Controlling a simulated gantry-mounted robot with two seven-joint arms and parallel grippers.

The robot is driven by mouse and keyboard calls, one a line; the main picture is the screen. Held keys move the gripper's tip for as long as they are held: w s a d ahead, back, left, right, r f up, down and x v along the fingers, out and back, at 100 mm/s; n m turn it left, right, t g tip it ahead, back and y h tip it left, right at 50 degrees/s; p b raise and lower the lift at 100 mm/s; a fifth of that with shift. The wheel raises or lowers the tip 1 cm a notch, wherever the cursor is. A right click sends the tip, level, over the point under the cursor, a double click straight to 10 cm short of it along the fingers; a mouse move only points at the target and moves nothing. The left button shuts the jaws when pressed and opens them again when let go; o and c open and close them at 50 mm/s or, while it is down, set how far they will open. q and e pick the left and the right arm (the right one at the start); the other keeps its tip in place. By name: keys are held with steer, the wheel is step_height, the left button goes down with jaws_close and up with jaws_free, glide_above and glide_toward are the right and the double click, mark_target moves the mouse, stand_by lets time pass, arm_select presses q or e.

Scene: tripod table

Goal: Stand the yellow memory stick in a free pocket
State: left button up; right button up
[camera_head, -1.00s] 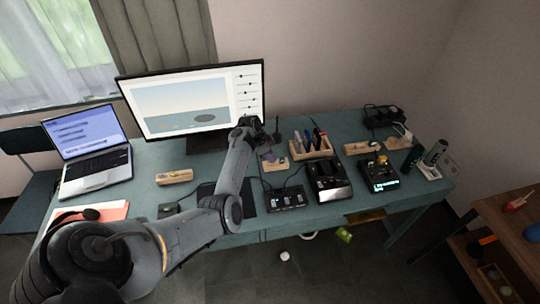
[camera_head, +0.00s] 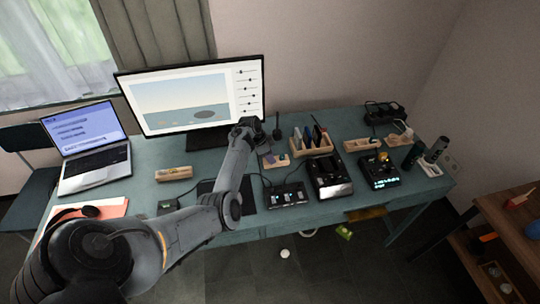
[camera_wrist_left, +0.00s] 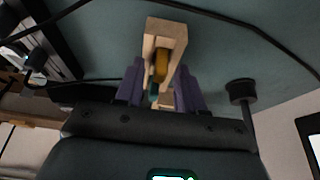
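A small wooden block with pockets (camera_head: 277,163) stands on the desk beside my left gripper (camera_head: 266,155). In the left wrist view the block (camera_wrist_left: 150,47) shows beyond and between the purple fingertips. A yellow piece (camera_wrist_left: 161,66), which looks like the memory stick, sits in the block's opening, with a small teal piece (camera_wrist_left: 153,92) nearer to me. My left gripper (camera_wrist_left: 160,90) has its fingers apart, one on each side of the block's near end. I cannot tell whether they touch anything. My right gripper is not in view.
A wooden rack with several upright items (camera_head: 311,146) stands just right of my left gripper. The monitor (camera_head: 190,100) is behind it. A black device (camera_head: 288,195) lies in front, with cables near the block. Another wooden block (camera_head: 174,174) lies to the left.

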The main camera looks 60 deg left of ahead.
arm_select(q)
steer(key=shift+o, duration=0.3)
steer(key=shift+r, duration=0.1)
steer(key=shift+s+r, duration=0.1)
steer(key=shift+r, duration=0.15)
steer(key=p+v, duration=0.2)
steer(key=v, duration=0.8)
steer(key=shift+p, duration=0.35)
